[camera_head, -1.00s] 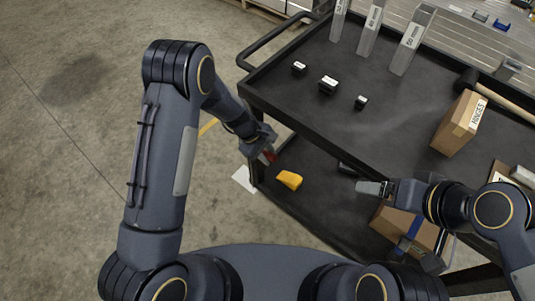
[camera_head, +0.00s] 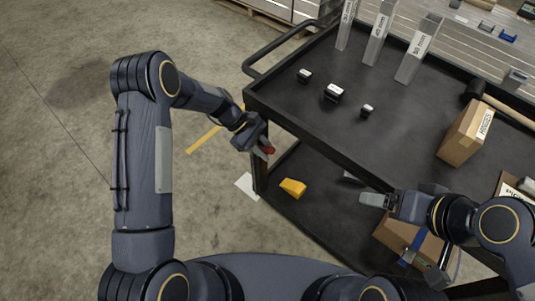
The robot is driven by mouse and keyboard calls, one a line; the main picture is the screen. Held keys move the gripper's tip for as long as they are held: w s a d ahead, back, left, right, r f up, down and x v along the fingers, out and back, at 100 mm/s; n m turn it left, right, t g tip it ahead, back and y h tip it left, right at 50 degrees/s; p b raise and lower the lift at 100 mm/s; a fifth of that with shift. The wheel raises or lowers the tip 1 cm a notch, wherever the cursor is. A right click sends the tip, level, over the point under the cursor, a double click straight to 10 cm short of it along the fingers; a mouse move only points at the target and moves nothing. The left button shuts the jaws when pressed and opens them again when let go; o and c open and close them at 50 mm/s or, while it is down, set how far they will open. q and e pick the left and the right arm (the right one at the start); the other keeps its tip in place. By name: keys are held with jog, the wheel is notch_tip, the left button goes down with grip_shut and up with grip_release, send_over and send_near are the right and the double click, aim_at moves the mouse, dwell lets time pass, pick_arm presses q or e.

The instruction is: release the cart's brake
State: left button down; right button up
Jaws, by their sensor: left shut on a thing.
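The black cart (camera_head: 405,128) stands in front of me, with a top deck and a lower shelf. A small red part (camera_head: 267,150), which looks like the brake lever, shows at the cart's near left corner post. My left gripper (camera_head: 263,147) is at that corner, shut on the red part; its fingers hide most of it. My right gripper (camera_head: 372,198) is at the cart's near side, by the lower shelf. It is seen side-on, and I cannot make out a gap between its fingers.
A yellow piece (camera_head: 292,187) and a cardboard box (camera_head: 396,240) are on the lower shelf. Floor to the left is clear.

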pick_arm(q)
jog(key=c, duration=1.2)
grip_release()
jog(key=shift+c, duration=0.2)
jog(key=shift+r, duration=0.1)
jog(key=v, duration=0.7)
jog(key=shift+a+r, duration=0.2)
jog(key=shift+a, duration=0.1)
jog(key=shift+w, duration=0.1)
